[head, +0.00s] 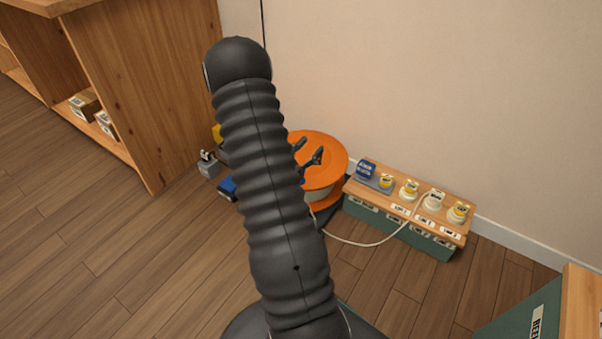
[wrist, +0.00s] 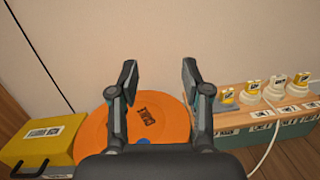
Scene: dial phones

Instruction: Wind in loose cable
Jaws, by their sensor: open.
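An orange cable reel (head: 323,157) stands on the floor by the wall, partly hidden behind my arm in the head view. A loose white cable (head: 373,243) runs from near the reel's base in a sagging curve to the wooden-topped socket box on its right. In the wrist view the reel's orange disc (wrist: 161,118) carries a printed label and a blue spot low down. My gripper (wrist: 159,75) is open and empty, with its fingers spread in front of the disc. The fingers also show beside the disc in the head view (head: 307,150). Contact with the reel cannot be told.
The socket box (head: 441,208) holds several white and yellow plugs and a blue one. A yellow case (wrist: 47,138) stands left of the reel. A wooden shelf unit (head: 145,90) stands at left. A green box (head: 520,312) is at lower right.

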